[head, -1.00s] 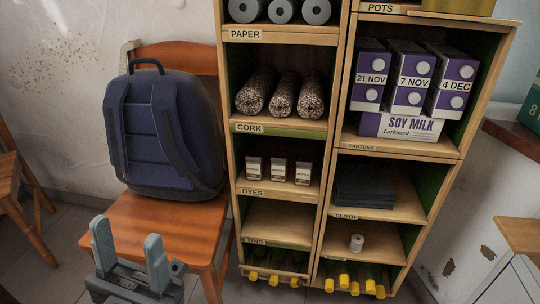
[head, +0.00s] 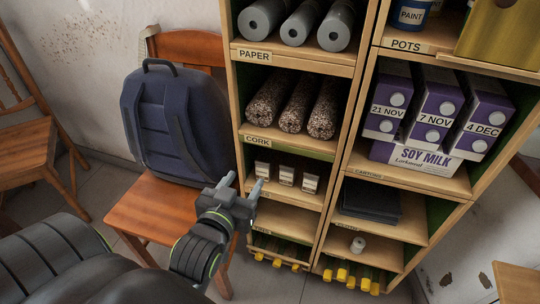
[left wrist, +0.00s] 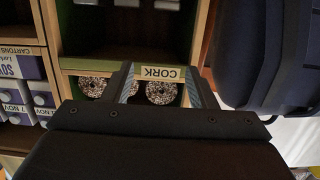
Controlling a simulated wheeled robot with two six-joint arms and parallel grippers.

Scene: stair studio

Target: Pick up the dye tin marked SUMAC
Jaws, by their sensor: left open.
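Three small white dye tins with dark labels stand in a row in the shelf compartment below the cork rolls: a left tin (head: 262,168), a middle tin (head: 286,175) and a right tin (head: 309,183). Their markings are too small to read, so I cannot tell which is SUMAC. My left gripper (head: 243,184) is open and empty, in front of the shelf at the left end of this row. In the upside-down left wrist view its fingers (left wrist: 160,84) frame the CORK label, and pale tin ends (left wrist: 131,3) show at the top edge. My right gripper is not in view.
Cork rolls (head: 295,104) lie above the tins, and grey paper rolls (head: 300,22) above those. A blue backpack (head: 180,120) sits on a wooden chair (head: 150,216) close left of the shelf.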

